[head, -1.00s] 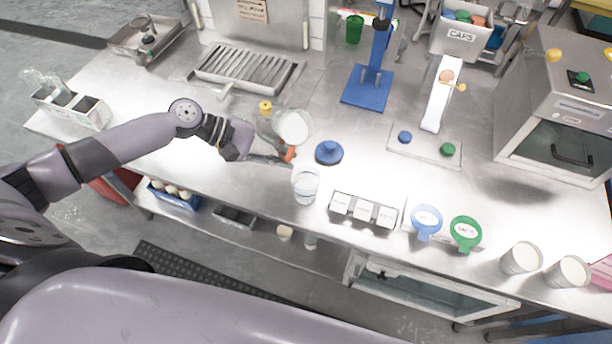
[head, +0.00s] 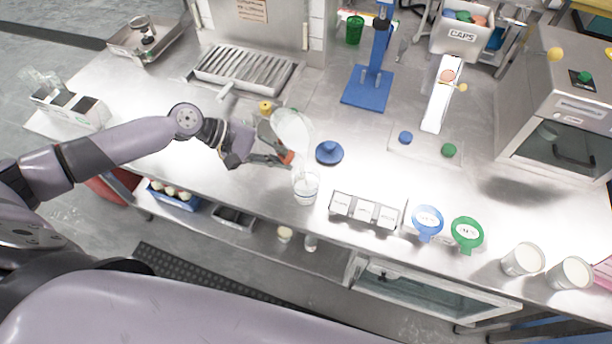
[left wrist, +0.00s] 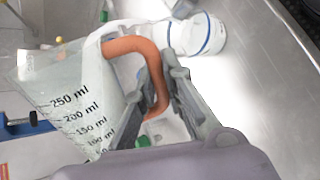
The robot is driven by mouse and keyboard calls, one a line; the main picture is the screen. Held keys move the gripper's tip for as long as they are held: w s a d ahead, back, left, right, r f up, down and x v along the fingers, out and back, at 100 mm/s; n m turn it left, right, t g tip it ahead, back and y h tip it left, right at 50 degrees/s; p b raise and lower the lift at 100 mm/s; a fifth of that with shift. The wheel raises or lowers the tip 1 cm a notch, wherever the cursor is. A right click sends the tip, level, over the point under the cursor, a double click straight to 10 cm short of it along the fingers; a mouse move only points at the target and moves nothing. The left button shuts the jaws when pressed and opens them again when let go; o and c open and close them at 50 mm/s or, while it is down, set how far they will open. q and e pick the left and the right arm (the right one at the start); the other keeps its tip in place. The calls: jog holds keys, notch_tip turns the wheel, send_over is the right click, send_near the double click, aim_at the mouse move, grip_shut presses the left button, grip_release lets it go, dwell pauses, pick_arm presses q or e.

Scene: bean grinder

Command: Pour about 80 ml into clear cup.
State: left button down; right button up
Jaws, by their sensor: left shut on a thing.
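A clear graduated jug (head: 292,128) with an orange handle is tilted, its lower side toward the clear cup (head: 305,188). The jug fills the left of the left wrist view (left wrist: 75,95), with black marks including 250, 200 and 150 ml. My left gripper (head: 287,160) is shut on the orange handle, which shows between its fingers in the left wrist view (left wrist: 158,80). The clear cup stands upright on the counter just below the jug, with some pale content low in it. A pale streak shows between them; I cannot read the cup's level. My right gripper is out of view.
A blue round knobbed piece (head: 329,152) lies right of the jug. A row of small white labelled boxes (head: 364,211) stands right of the cup. Blue (head: 427,221) and green (head: 466,234) round labelled items are farther right. The counter's front edge is close to the cup.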

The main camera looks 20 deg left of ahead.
pick_arm(q)
jog(key=shift+w+a, duration=0.25)
jog(key=shift+w+a+r+m+t+y+p, duration=0.25)
jog(key=shift+w+m+t+y+p, duration=0.05)
jog(key=shift+t+y+p, duration=0.15)
dwell(1.0)
dwell(0.5)
jog(key=shift+r+p, duration=0.15)
jog(key=shift+p, duration=0.7)
jog(key=f+b, duration=0.1)
jog(key=b, duration=0.1)
jog(key=shift+h+b, duration=0.25)
jog(key=shift+b, duration=0.05)
jog(key=shift+s+d+f+n+g+h+b, duration=0.2)
jog(key=shift+n+g+h+b, duration=0.1)
jog(key=shift+n+g, duration=0.1)
jog(key=shift+s+d+r+n+g+h+p, duration=0.1)
jog(key=shift+r+n+g+h+p, duration=0.1)
jog(key=shift+r+p, duration=0.3)
jog(key=shift+d+r+n+g+h+p, duration=0.1)
jog(key=shift+r+h+p, duration=0.15)
jog(key=shift+r, duration=0.3)
jog(key=shift+s+d+r+n+g+h+p, duration=0.35)
jog(key=shift+s+r+n+h+p, duration=0.1)
jog(key=shift+r+n+h, duration=0.1)
jog(key=shift+f+h, duration=0.1)
jog(key=shift+h, duration=0.2)
